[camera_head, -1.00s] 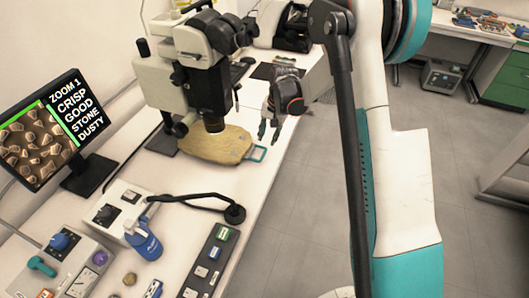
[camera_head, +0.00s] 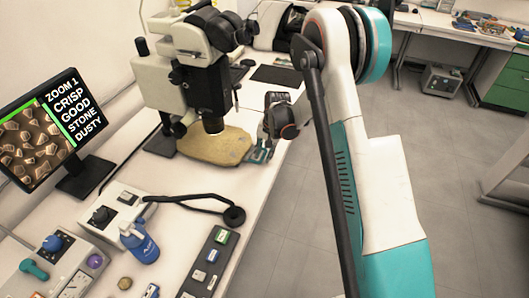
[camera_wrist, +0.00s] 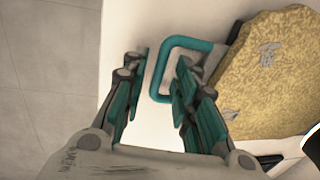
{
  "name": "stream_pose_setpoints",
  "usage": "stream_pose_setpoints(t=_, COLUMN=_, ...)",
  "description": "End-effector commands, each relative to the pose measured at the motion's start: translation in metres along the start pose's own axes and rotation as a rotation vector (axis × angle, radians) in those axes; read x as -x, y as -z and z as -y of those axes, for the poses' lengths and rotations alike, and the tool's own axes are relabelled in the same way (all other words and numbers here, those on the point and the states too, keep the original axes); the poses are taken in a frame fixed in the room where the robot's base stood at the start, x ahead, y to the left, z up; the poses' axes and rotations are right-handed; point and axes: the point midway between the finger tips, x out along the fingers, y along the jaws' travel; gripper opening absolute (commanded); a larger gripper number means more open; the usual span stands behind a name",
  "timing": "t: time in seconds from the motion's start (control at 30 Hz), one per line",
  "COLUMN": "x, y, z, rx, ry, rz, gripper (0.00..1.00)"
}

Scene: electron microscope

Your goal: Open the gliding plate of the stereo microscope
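The stereo microscope (camera_head: 190,60) stands on the bench. Its gliding plate (camera_head: 215,146) is a flat, yellow-brown, stone-like slab under the objective, and it fills the right side of the wrist view (camera_wrist: 270,75). A teal loop handle (camera_wrist: 185,42) sticks out from the plate's edge. My gripper (camera_head: 264,150) is at the handle. In the wrist view my gripper (camera_wrist: 158,92) has its two teal-padded fingers apart, with the near bar of the handle between them, closer to the right finger. Whether a finger touches the handle is not clear.
A monitor (camera_head: 45,130) stands at the left. Open floor lies right of the bench edge.

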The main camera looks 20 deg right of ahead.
Motion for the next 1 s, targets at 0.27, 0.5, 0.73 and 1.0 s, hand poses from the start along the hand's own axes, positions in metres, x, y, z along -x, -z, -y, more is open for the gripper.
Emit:
stream_pose_setpoints(t=0.27, x=0.000, y=0.000, z=0.000, rx=0.000, ry=0.000, rz=0.000, gripper=0.00)
stream_pose_setpoints(t=0.5, x=0.006, y=0.001, z=-0.036, rx=-0.005, ry=-0.001, rz=-0.001, gripper=0.00)
stream_pose_setpoints(t=0.73, x=0.017, y=-0.001, z=-0.103, rx=-0.007, ry=-0.001, rz=-0.002, gripper=0.00)
stream_pose_setpoints(t=1.0, x=0.026, y=-0.002, z=-0.144, rx=-0.001, ry=0.000, rz=-0.001, gripper=0.00)
